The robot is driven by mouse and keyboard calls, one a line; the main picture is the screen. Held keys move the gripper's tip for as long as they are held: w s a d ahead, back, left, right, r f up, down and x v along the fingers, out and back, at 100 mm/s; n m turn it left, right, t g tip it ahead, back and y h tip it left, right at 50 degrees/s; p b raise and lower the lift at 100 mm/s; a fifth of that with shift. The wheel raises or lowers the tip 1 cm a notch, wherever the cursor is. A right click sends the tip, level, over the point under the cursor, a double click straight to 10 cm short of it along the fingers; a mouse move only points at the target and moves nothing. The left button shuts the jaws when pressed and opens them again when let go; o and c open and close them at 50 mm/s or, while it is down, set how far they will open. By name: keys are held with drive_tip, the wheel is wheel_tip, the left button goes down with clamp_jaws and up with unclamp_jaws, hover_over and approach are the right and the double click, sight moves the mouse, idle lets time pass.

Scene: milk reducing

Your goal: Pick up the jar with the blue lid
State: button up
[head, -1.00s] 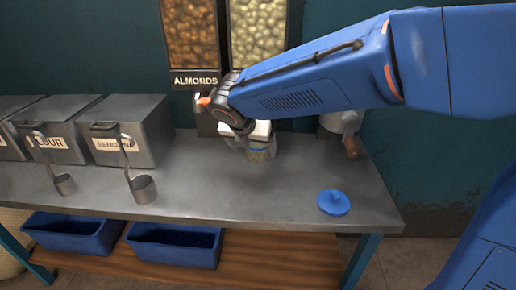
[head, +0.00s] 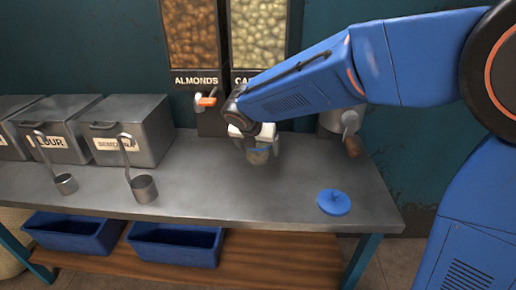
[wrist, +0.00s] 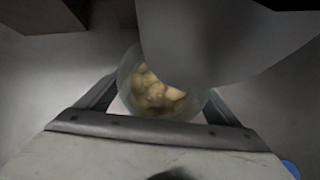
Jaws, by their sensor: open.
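A clear jar (head: 258,157) stands on the metal counter below the nut dispensers, without a lid on it. In the wrist view the jar (wrist: 150,93) holds pale nuts, and a grey rounded part covers some of its mouth. A blue lid (head: 333,202) with a small knob lies apart on the counter to the right; its edge shows in the wrist view (wrist: 290,168). My gripper (head: 262,147) is at the jar, and in the wrist view its open fingers (wrist: 158,104) lie on either side of it. Whether they touch the glass I cannot tell.
Almond (head: 195,40) and pale-nut (head: 258,35) dispensers rise behind the jar; an orange-handled tap (head: 207,100) is close to my wrist. Metal bins (head: 125,130) and two ladles (head: 143,188) stand left. The front middle of the counter is clear.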

drive_tip(key=shift+c, duration=0.3)
drive_tip(key=c, duration=1.4)
drive_tip(key=shift+o, duration=0.2)
drive_tip(key=shift+r, duration=0.15)
